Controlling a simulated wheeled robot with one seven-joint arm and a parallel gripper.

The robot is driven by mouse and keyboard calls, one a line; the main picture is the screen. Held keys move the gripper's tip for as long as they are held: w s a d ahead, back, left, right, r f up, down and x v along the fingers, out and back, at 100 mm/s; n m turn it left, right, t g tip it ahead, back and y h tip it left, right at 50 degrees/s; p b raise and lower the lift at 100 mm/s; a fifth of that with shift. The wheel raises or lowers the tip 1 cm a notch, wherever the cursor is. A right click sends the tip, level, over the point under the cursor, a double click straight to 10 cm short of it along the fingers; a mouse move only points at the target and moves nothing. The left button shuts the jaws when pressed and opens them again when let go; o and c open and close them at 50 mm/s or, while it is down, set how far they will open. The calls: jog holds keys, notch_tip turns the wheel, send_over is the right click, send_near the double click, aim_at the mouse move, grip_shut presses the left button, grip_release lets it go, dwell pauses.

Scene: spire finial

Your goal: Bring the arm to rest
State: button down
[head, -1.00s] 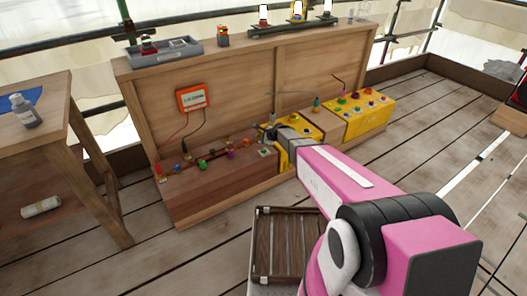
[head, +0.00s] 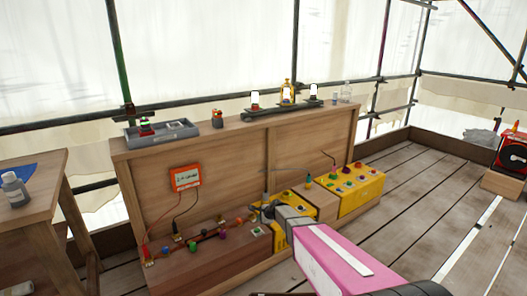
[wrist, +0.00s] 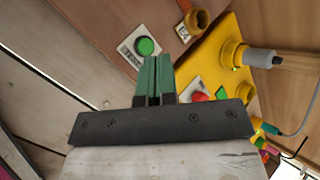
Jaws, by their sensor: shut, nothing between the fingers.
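My gripper (wrist: 156,80) shows in the wrist view with its two green fingers pressed together and nothing between them. It hangs over the seam between the brown wooden bench step and a yellow control box (wrist: 222,84). A green button (wrist: 147,46) on a white label plate lies just beyond the fingertips. In the head view my pink arm reaches from the lower right toward the yellow box (head: 305,192), and the wrist covers part of that box. The fingertips are hidden there.
A second yellow box (head: 362,192) with coloured knobs stands to the right. An orange meter (head: 186,178) with cables hangs on the wooden back panel. A grey tray (head: 161,133) and a dark rack (head: 285,108) sit on the top ledge.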

jog(key=s+d+r+n+g+h, duration=0.2)
jog(key=s+d+r+n, duration=0.3)
jog(key=s, duration=0.5)
jog(key=s+d+r+n+g+h, duration=0.1)
jog(key=s+d+r+n, duration=0.3)
jog(key=s+d, duration=0.5)
jog(key=s+d+r+n+g+h, duration=0.2)
jog(key=s+d+r+n, duration=0.3)
jog(key=s, duration=0.6)
jog(key=shift+s+d+r+n+g+h, duration=0.15)
jog(key=shift+d+r+n+g+h, duration=0.15)
jog(key=shift+d+n+h, duration=0.65)
